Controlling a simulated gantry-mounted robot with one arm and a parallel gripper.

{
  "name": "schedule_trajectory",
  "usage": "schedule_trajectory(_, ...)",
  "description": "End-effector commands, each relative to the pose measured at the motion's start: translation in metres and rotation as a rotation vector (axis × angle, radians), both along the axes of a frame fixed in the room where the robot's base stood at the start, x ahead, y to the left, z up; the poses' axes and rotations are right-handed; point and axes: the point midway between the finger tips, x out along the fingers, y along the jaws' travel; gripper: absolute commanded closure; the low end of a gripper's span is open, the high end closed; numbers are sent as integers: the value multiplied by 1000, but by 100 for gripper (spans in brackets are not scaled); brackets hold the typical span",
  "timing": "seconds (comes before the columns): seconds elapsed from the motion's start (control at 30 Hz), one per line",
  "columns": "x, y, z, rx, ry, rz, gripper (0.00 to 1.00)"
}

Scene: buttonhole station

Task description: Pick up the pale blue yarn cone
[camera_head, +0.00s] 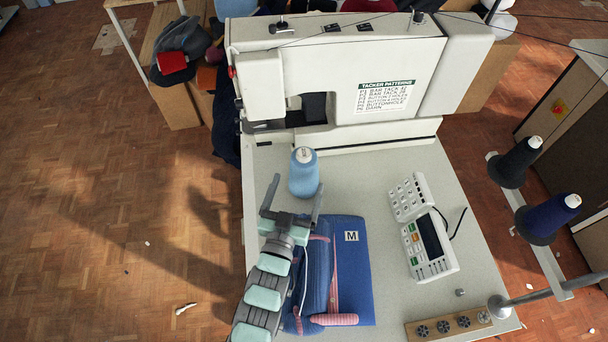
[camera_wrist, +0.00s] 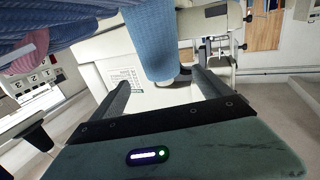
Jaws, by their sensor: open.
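The pale blue yarn cone (camera_head: 304,178) stands upright on the sewing table, in front of the machine, with its white tip up. In the wrist view the yarn cone (camera_wrist: 152,38) appears upside down, between and beyond the two fingers. My gripper (camera_head: 294,198) is open, just on the near side of the cone, its fingers spread to the cone's left and right. In the wrist view my gripper (camera_wrist: 160,77) shows nothing clamped between its fingers. Whether the fingers touch the cone cannot be told.
A blue folded garment (camera_head: 354,280) marked M lies beside and under my arm. The sewing machine (camera_head: 335,60) stands behind the cone. A keypad (camera_head: 409,197) and control panel (camera_head: 430,246) sit to the right. Dark cones (camera_head: 515,163) stand on a rack at far right.

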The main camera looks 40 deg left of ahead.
Motion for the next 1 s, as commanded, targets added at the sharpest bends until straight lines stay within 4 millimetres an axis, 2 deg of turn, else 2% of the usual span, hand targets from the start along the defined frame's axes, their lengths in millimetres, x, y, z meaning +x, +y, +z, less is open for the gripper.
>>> schedule_trajectory(0.13,21,11,0,2,-5,-2,11)
schedule_trajectory(0.47,40,24,-6,0,-1,-2,11)
schedule_trajectory(0.7,67,42,-8,2,-5,-2,11)
schedule_trajectory(1.0,72,45,-7,0,-2,-1,12)
